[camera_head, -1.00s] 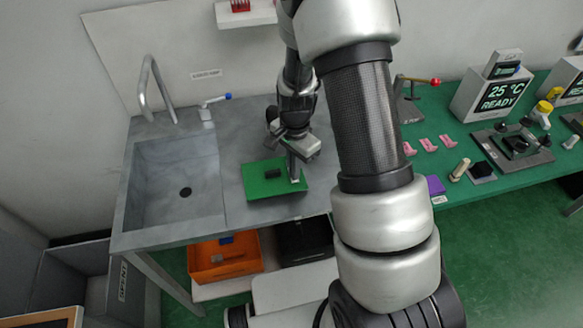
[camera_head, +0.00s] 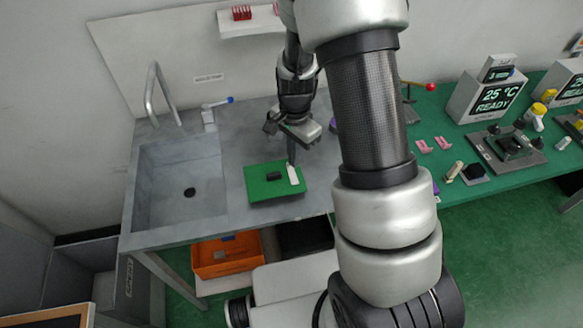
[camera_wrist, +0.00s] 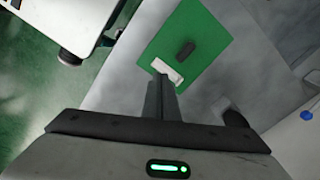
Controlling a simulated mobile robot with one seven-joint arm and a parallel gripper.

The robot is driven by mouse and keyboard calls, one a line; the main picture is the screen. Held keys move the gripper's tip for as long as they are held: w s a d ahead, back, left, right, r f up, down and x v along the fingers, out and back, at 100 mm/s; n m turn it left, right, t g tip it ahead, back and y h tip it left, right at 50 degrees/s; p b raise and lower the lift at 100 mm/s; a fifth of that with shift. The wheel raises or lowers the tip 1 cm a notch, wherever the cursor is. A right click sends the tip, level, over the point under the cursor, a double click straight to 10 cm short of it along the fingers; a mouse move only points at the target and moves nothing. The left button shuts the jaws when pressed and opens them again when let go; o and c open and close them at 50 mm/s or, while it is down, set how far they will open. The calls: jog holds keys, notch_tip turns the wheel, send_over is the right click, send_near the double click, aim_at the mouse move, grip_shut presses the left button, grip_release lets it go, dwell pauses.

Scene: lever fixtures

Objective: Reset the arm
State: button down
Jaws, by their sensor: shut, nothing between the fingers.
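My gripper (camera_head: 291,157) is shut and empty, pointing down over the back right part of a green mat (camera_head: 259,193) on the grey counter. In the wrist view its closed fingers (camera_wrist: 161,84) point at a small white strip (camera_wrist: 167,71). The strip lies at the mat's edge, and the fingertips hide part of it there. The strip (camera_head: 293,175) also shows in the head view, just below the fingertips. A small black block (camera_head: 273,176) lies on the mat to its left. The exact gap between fingertips and strip is hard to tell.
A wall shelf (camera_head: 250,25) is above. An orange bin (camera_head: 226,258) sits under the counter. A green bench with devices (camera_head: 497,97) is on the right.

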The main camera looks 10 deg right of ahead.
dwell(0.4)
notch_tip(320, 180, up, 11)
jog(key=s+n+t, duration=0.1)
jog(key=n+t, duration=0.1)
jog(key=n, duration=0.1)
jog(key=s+r+n+t, duration=0.3)
jog(key=s+r+n, duration=0.6)
jog(key=s+r, duration=0.8)
jog(key=shift+s+r+t, duration=0.25)
jog(key=shift+r+t, duration=0.05)
jog(key=shift+r, duration=0.45)
jog(key=shift+w, duration=0.1)
